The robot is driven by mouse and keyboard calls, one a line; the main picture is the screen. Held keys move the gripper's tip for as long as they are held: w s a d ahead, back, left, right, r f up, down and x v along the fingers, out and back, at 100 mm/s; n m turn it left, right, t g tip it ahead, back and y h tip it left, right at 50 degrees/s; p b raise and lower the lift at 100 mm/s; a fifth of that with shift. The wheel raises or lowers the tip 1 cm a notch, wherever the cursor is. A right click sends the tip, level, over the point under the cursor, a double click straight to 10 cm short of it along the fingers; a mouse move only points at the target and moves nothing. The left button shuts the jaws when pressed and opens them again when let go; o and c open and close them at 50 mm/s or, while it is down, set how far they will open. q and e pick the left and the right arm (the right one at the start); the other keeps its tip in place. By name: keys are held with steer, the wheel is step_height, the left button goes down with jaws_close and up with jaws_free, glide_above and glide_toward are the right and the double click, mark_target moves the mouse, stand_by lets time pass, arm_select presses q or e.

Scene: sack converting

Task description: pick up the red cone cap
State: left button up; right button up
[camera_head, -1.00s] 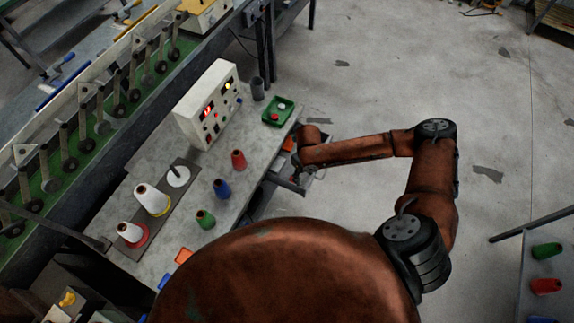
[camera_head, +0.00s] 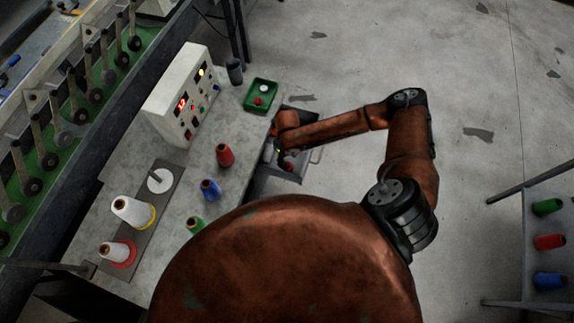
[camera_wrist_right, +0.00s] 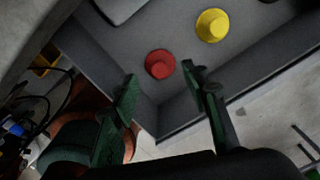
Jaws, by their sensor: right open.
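The red cone cap (camera_wrist_right: 160,64) lies on the floor of an open grey drawer (camera_wrist_right: 95,62) in the right wrist view. It is round with a raised middle. A yellow cap (camera_wrist_right: 212,25) lies beyond it to the right. My right gripper (camera_wrist_right: 163,78) is open, with its two green fingers apart and the red cap in line with the gap between their tips. Nothing is between the fingers. In the head view my right arm reaches down over the drawer (camera_head: 297,170), and the arm hides much of its inside. My left gripper is not in view.
The workbench (camera_head: 200,170) beside the drawer holds a white control box (camera_head: 178,97), a green tray (camera_head: 261,94), a dark cup (camera_head: 235,72) and red (camera_head: 225,155) and blue (camera_head: 210,190) cones.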

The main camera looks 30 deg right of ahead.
mark_target(288, 164)
steer(key=shift+s+f, duration=0.1)
steer(key=shift+f, duration=2.3)
steer(key=shift+c, duration=0.6)
steer(key=shift+s, duration=0.15)
steer(key=c, duration=1)
